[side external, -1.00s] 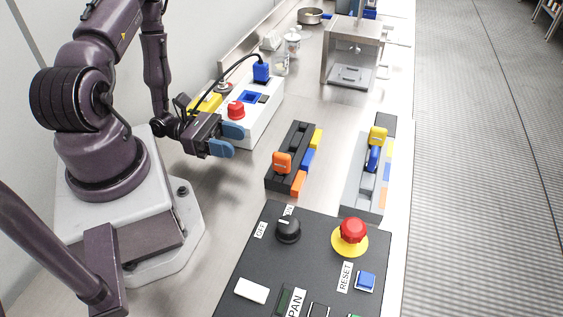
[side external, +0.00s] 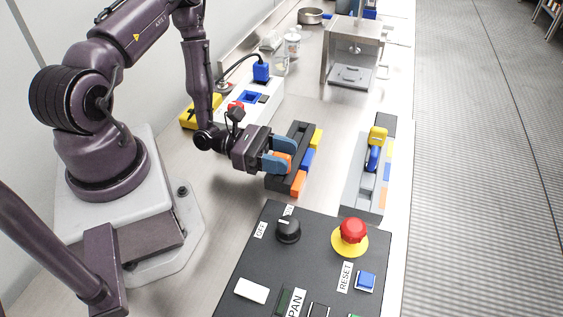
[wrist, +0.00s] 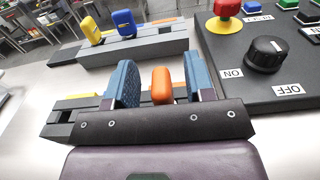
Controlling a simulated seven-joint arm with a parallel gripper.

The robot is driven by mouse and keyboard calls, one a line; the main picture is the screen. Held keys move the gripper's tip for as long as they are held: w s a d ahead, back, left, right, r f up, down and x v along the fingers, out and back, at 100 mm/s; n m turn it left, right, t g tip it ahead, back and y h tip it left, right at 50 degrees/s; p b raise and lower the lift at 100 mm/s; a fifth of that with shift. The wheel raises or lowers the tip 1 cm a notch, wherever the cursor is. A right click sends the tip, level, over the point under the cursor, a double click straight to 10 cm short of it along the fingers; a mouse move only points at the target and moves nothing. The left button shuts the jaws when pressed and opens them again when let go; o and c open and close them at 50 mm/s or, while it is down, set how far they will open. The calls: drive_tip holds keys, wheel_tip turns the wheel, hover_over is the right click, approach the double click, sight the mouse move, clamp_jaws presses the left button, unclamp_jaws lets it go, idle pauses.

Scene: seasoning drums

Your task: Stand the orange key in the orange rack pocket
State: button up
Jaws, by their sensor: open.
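The orange key (side external: 283,157) stands at the near end of the black rack, beside that rack's orange tab (side external: 299,183). My gripper (side external: 285,154) is open, its blue fingers on either side of the key. In the wrist view the key (wrist: 161,84) stands between the two fingers (wrist: 160,70), with gaps showing on both sides. The grey rack (side external: 353,196) to the right holds a yellow key (side external: 378,134) and a blue key (side external: 374,158). An orange mark (side external: 383,198) is on its near end, where no key stands.
The black control panel (side external: 262,270) with a red mushroom button (side external: 353,230) and knob (side external: 288,230) lies in front of both racks. A white box (side external: 262,112) is behind my gripper. Bare bench lies between the racks.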

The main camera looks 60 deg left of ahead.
sight(282, 154)
clamp_jaws()
wheel_tip(282, 154, up, 9)
drive_tip(key=shift+r, duration=0.1)
drive_tip(key=x, duration=1.8)
